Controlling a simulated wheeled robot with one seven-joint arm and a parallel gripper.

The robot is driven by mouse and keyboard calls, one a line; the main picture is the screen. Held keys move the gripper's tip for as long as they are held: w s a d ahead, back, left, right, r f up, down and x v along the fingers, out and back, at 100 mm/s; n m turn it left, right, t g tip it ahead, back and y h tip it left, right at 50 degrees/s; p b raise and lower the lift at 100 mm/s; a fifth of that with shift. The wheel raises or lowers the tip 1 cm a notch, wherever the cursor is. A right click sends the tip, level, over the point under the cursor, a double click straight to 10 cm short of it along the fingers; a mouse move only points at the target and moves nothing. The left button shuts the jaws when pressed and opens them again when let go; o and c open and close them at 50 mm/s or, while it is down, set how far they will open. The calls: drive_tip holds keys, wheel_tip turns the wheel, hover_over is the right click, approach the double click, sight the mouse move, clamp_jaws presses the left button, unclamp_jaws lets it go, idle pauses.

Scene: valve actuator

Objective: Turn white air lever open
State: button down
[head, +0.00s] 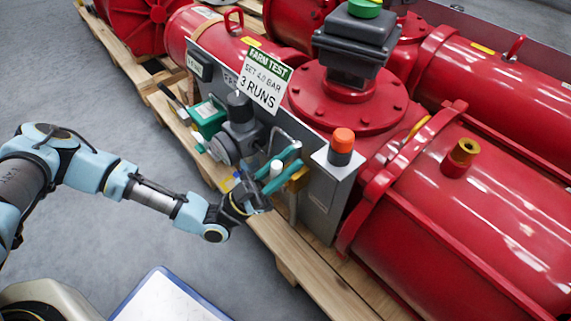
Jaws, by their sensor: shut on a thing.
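The white air lever (276,169) is a small white upright piece at the lower front of the grey control panel on the red valve actuator (345,95). My gripper (290,163) reaches in from the left with its two teal fingers, one on each side of the white lever, and is shut on it. The fingers hide part of the lever and its mount. A brass-coloured fitting (299,178) sits just right of the fingertips. The lever's exact angle is hard to tell at this size.
A dark grey regulator (240,125) and a green box (208,117) sit left of my gripper. An orange-topped button (342,140) is to the right. A "FARM TEST" sign (264,78) stands above.

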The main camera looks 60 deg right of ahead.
drive_tip(key=shift+w+n+t+h, duration=0.35)
drive_tip(key=shift+n+h, duration=0.25)
drive_tip(key=shift+n, duration=0.2)
drive_tip(key=shift+d+t, duration=0.1)
drive_tip(key=shift+t, duration=0.15)
drive_tip(key=c, duration=0.7)
unclamp_jaws()
drive_tip(key=v, duration=1)
drive_tip(key=shift+w+a+f, duration=0.15)
drive_tip(key=shift+a+f, duration=0.05)
drive_tip(key=shift+f, duration=0.1)
drive_tip(key=shift+w, duration=0.1)
